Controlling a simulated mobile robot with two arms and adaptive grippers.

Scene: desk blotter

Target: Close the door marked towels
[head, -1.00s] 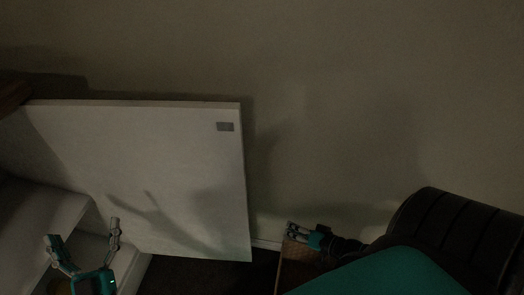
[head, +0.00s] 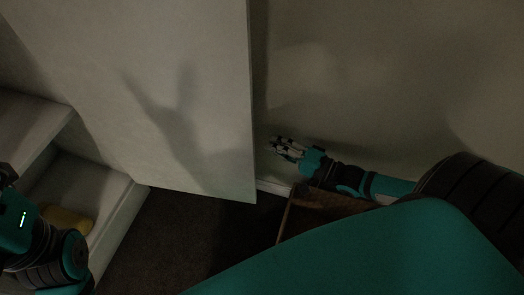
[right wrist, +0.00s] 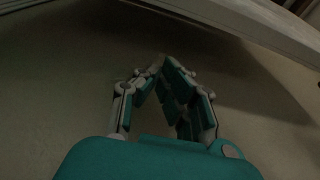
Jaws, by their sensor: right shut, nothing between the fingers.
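A white cabinet door (head: 190,90) stands open in the head view, its free edge on the right. Its top is out of the picture and no marking is legible on it. My right gripper (head: 287,148) is shut and empty, just right of the door's free edge, near the wall. In the right wrist view its fingers (right wrist: 160,68) meet at the tips. My left gripper (head: 8,178) is only partly in view at the left edge, before the open cabinet; its fingertips are not clear.
The open cabinet has white shelves (head: 30,125) with a yellow object (head: 68,219) low inside. A brown wooden piece (head: 310,211) stands below my right forearm. Dark carpet (head: 185,240) lies below the door. A pale board edge (right wrist: 265,22) crosses the top of the right wrist view.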

